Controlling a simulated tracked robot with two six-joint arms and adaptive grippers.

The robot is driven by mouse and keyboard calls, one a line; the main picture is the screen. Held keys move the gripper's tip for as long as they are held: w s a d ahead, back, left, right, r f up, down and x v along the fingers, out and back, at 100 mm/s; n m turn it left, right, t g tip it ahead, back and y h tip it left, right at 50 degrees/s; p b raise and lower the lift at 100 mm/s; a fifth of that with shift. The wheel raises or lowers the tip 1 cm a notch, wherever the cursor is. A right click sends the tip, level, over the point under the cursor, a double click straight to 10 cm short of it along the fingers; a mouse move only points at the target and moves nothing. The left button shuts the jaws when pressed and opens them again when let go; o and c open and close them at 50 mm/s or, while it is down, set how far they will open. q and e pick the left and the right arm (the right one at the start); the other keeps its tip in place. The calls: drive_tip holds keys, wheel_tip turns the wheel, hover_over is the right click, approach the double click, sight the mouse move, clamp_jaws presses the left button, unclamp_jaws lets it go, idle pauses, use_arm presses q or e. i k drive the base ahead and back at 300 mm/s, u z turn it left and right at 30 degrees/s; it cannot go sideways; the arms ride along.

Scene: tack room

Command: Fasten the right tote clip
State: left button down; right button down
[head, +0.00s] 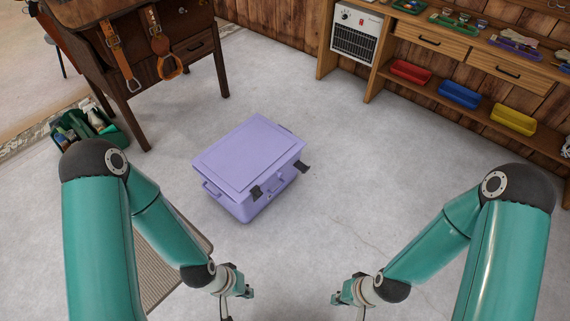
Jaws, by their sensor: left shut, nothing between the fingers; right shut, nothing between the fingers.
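A lavender tote (245,165) with its lid on stands on the floor in the middle of the head view. It has two dark clips on its near right side. The right clip (303,167) sticks outward from the tote and looks unfastened. The left clip (256,191) lies closer to the wall below the lid edge. My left gripper (248,293) is shut and empty, low in the picture and nearer than the tote. My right gripper (338,298) is shut and empty, below and right of the tote. Neither gripper touches the tote.
A wooden desk (165,75) with hanging leather straps stands at the back left, a green caddy (85,128) beside it. A workbench (430,45) with a heater (356,36) and coloured bins lines the back right. A ribbed mat (175,262) lies at the near left. Floor around the tote is clear.

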sight(304, 169)
drive_tip(key=z, duration=0.1)
drive_tip(key=i, duration=0.95)
drive_tip(key=z, duration=0.45)
